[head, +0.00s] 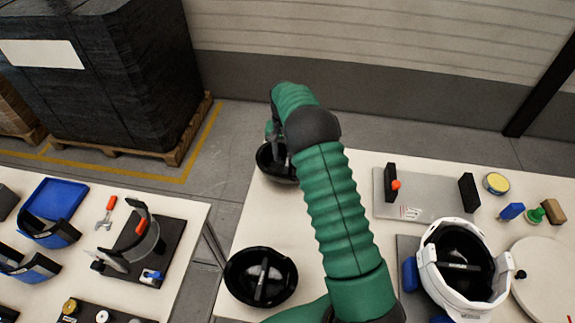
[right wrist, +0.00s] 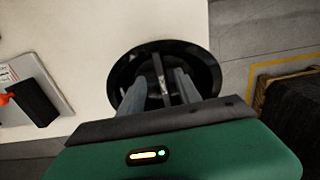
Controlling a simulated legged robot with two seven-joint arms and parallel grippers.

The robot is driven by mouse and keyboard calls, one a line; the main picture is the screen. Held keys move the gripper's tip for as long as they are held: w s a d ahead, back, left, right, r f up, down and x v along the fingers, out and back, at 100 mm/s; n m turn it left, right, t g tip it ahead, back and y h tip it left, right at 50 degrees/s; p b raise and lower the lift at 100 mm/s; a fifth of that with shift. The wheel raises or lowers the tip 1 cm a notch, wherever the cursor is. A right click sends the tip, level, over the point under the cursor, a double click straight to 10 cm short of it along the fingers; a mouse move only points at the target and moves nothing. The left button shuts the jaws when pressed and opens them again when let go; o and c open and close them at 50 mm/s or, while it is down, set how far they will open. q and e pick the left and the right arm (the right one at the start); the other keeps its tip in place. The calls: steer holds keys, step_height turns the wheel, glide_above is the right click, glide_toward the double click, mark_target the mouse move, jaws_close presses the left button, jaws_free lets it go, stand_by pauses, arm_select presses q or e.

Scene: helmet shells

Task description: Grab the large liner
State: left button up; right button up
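A black bowl-shaped liner (head: 281,176) with a central bar lies at the far left part of the right table. In the right wrist view this liner (right wrist: 207,65) is right at my right gripper (right wrist: 162,83). The fingers are apart, one on each side of the bar, with gaps visible. In the head view the right gripper (head: 272,135) is over the liner, partly hidden by my arm. A second black liner (head: 281,291) lies nearer, at the table's front left. I cannot tell their true sizes apart. My left gripper is not in view.
A white helmet shell (head: 430,277) with a black inside sits at the right. A grey plate (head: 430,207) with black blocks is behind it. A left table (head: 90,178) holds blue trays and tools. A wrapped pallet (head: 130,75) stands beyond.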

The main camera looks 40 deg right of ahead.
mark_target(286, 168)
steer(key=shift+a+f, duration=0.15)
steer(key=shift+f, duration=0.8)
steer(key=f, duration=0.1)
steer(key=d+f+p, duration=0.1)
steer(key=f, duration=0.3)
steer(key=shift+w+d+f, duration=0.2)
steer(key=shift+w+d, duration=0.1)
steer(key=shift+w, duration=0.05)
steer(key=shift+d+f, duration=0.1)
steer(key=shift+f, duration=0.05)
steer(key=shift+a, duration=0.3)
steer(key=c, duration=0.6)
jaws_close()
steer(key=shift+s+d, duration=0.1)
